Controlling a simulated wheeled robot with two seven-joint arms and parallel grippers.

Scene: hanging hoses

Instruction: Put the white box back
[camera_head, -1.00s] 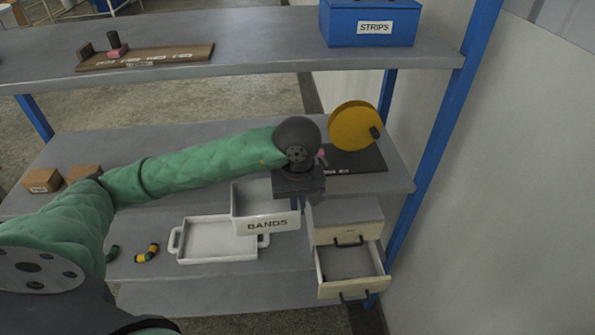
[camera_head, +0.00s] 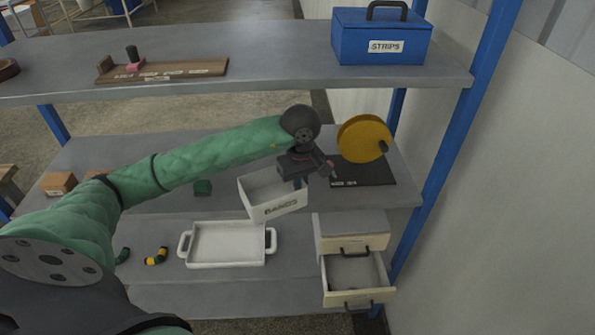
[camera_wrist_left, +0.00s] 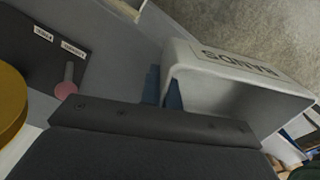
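The white box (camera_head: 273,211), labelled BANDS, is open-topped and looks empty. It is turned at an angle over the front of the middle shelf (camera_head: 225,205); I cannot tell whether it touches the shelf. My left gripper (camera_head: 302,183) is at the box's right side, pointing down. In the left wrist view, the blue fingers (camera_wrist_left: 163,88) are on both sides of one wall of the white box (camera_wrist_left: 215,95), shut on it. The fingertips are partly hidden behind the gripper body and box. My right gripper is not in view.
A yellow disc (camera_head: 362,138) on a dark base (camera_head: 372,172) stands right of the box. A small green block (camera_head: 203,187) lies left of it. Below are a white tray (camera_head: 228,245) and an open drawer (camera_head: 353,275).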

